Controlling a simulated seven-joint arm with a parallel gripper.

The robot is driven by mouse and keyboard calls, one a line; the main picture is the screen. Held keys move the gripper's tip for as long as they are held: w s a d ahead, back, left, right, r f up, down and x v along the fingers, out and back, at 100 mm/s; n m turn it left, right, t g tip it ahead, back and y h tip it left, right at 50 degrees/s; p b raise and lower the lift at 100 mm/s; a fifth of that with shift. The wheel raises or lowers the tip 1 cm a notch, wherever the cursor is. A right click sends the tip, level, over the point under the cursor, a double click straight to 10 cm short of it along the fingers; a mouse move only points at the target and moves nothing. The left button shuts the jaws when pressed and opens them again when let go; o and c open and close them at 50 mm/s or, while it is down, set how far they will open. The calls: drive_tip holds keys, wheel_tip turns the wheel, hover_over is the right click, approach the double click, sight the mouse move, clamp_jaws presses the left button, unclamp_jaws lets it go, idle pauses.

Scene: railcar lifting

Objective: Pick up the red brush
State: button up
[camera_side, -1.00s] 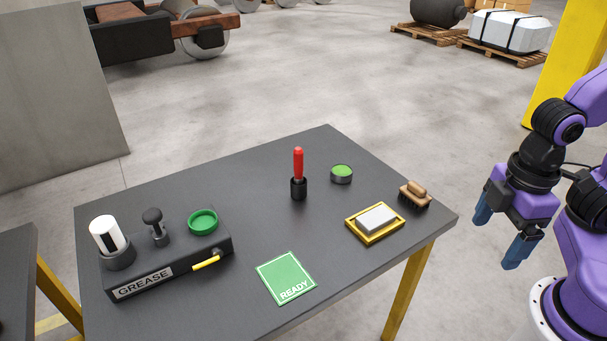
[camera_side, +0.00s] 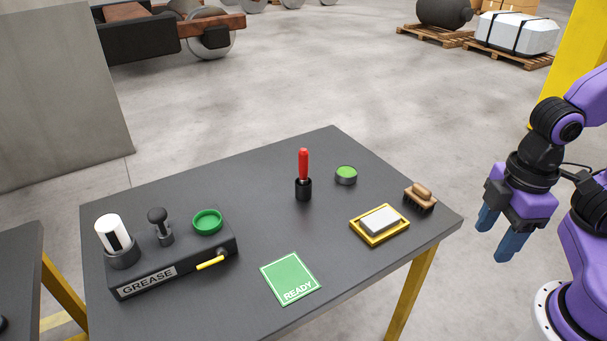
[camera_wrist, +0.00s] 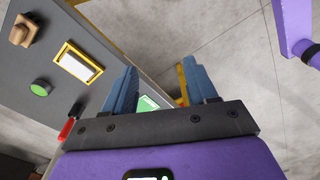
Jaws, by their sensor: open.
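The red brush (camera_side: 303,165) stands upright in a black holder (camera_side: 303,189) near the middle of the dark table. In the wrist view the red brush (camera_wrist: 66,128) shows at the lower left, partly cut off by my gripper's body. My gripper (camera_side: 501,236) is off the right edge of the table, pointing down. Its two blue fingers are apart with nothing between them, well to the right of the brush. The fingers (camera_wrist: 163,85) also show spread apart in the wrist view.
A green-topped tin (camera_side: 346,175), a yellow tray (camera_side: 380,238) with a white block and a wooden scrubbing brush (camera_side: 420,196) lie between my gripper and the red brush. A green READY mat (camera_side: 289,279) lies in front. A grease stand (camera_side: 172,267) occupies the left.

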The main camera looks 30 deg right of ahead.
drive_tip(key=w+a+r+m, duration=0.1)
drive_tip(key=w+a, duration=0.3)
drive_tip(key=w, duration=0.3)
drive_tip(key=w+a+r+m, duration=0.1)
drive_tip(key=w+a+r, duration=0.1)
drive_tip(key=w+a, duration=0.3)
drive_tip(key=m+t+y, duration=0.1)
drive_tip(key=m+t, duration=0.2)
drive_tip(key=m, duration=0.3)
hover_over(302, 160)
drive_tip(key=s+d, duration=0.2)
drive_tip(key=s, duration=0.1)
drive_tip(key=x, duration=1.2)
drive_tip(key=shift+w+d+f, duration=0.1)
drive_tip(key=shift+d+f, duration=0.25)
drive_tip(key=shift+f, duration=0.05)
drive_tip(key=shift+s+x, duration=0.15)
drive_tip(key=shift+x, duration=1.2)
drive_tip(key=shift+s+x, duration=0.15)
drive_tip(key=shift+x, duration=1.2)
drive_tip(key=shift+d, duration=0.1)
drive_tip(key=c, duration=1.1)
